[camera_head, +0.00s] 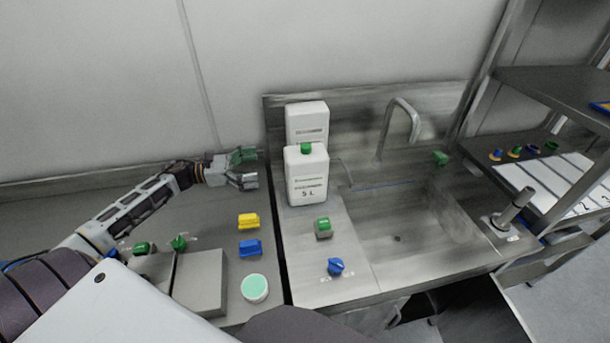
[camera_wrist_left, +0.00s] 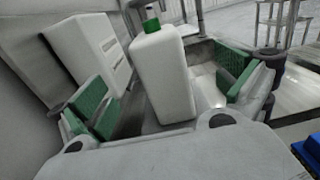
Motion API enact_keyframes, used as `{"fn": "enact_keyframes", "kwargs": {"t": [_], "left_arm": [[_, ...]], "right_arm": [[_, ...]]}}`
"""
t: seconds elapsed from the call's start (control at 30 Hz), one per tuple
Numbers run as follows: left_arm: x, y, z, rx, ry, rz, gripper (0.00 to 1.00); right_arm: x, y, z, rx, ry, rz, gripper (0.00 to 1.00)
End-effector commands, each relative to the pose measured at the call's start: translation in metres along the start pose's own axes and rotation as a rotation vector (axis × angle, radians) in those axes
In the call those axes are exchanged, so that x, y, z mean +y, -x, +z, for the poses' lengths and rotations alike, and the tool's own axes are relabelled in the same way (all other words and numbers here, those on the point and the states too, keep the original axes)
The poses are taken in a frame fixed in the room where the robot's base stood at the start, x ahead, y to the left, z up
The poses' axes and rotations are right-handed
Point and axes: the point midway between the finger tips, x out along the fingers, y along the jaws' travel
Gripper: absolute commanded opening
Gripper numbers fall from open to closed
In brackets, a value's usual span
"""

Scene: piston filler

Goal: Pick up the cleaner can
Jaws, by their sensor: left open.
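The cleaner can, a white can with a green cap and "5 L" on its front (camera_head: 307,176), stands upright on the steel sink counter. A second white can (camera_head: 307,122) stands right behind it. My left gripper (camera_head: 252,169) is open and empty, to the left of the front can and apart from it. In the left wrist view the capped can (camera_wrist_left: 163,75) shows upright between the two green-padded fingers, beyond them. The other white can (camera_wrist_left: 88,50) shows to its left. My right gripper is not in view.
The sink basin (camera_head: 410,235) and the tap (camera_head: 400,125) are to the right of the cans. A green block (camera_head: 323,228) and a blue knob (camera_head: 335,266) sit in front. Yellow (camera_head: 248,221) and blue (camera_head: 250,247) blocks lie on the left table. A steel wall stands behind.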

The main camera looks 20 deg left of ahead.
Motion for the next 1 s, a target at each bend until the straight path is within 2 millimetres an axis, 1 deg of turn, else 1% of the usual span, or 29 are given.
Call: {"fn": "enact_keyframes", "kwargs": {"t": [0.17,0.33,0.67,1.0], "left_arm": [[0.000,-0.001,0.000,0.000,0.000,0.000,1.00],[0.001,-0.009,0.001,-0.001,-0.001,0.001,1.00],[0.001,-0.036,0.001,-0.001,-0.001,0.000,1.00],[0.001,-0.062,0.001,-0.002,0.000,0.001,1.00]], "right_arm": [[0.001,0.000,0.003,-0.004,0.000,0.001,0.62],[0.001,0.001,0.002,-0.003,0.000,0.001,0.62],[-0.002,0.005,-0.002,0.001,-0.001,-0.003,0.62],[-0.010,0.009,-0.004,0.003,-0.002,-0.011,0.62]]}}
